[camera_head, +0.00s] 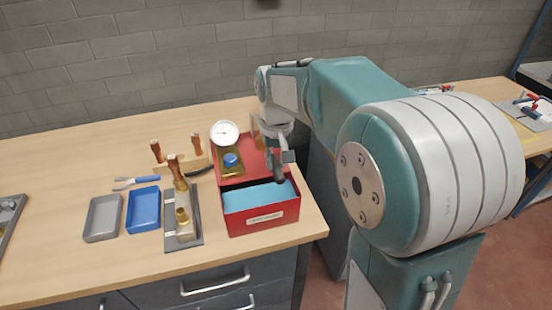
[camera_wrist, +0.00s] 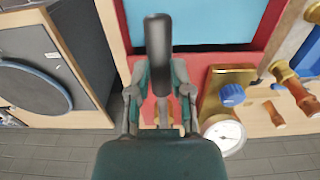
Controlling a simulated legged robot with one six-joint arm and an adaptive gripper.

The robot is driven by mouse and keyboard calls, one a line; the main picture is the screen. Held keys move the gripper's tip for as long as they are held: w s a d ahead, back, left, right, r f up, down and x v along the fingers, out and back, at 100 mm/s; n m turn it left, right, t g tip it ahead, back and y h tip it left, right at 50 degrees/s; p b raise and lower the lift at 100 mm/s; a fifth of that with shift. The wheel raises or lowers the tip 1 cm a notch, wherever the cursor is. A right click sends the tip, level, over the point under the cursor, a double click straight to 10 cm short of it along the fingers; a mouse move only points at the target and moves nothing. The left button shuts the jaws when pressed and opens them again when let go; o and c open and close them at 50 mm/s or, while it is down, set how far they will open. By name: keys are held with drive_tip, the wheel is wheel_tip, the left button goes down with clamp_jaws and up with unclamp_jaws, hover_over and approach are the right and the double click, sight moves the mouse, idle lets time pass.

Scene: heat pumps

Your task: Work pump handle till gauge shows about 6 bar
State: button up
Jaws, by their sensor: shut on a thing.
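The red test pump (camera_head: 262,218) stands near the front right of the bench, its open tank holding blue water (camera_head: 250,196). Its white round gauge (camera_head: 225,133) is at the back left; the gauge also shows in the wrist view (camera_wrist: 222,134), but its needle is too small to read. A blue knob (camera_head: 231,160) sits on a brass block in front of the gauge. My gripper (camera_head: 284,156) is over the right side of the pump, shut on the black pump handle (camera_wrist: 158,45). The handle grip lies between my fingers (camera_wrist: 159,95) and sticks out beyond them over the tank.
Left of the pump are copper pipes with brass fittings on a dark plate (camera_head: 197,235), a blue tray (camera_head: 143,210), a grey tray (camera_head: 103,218) and a blue-handled tool (camera_head: 146,179). A block wall is behind. The bench's right edge is close.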

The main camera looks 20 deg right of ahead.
drive_tip(key=shift+f, duration=0.25)
wheel_tip(320, 180, up, 13)
idle(1.1)
drive_tip(key=shift+f, duration=0.2)
idle(0.5)
drive_tip(key=shift+f, duration=2.25)
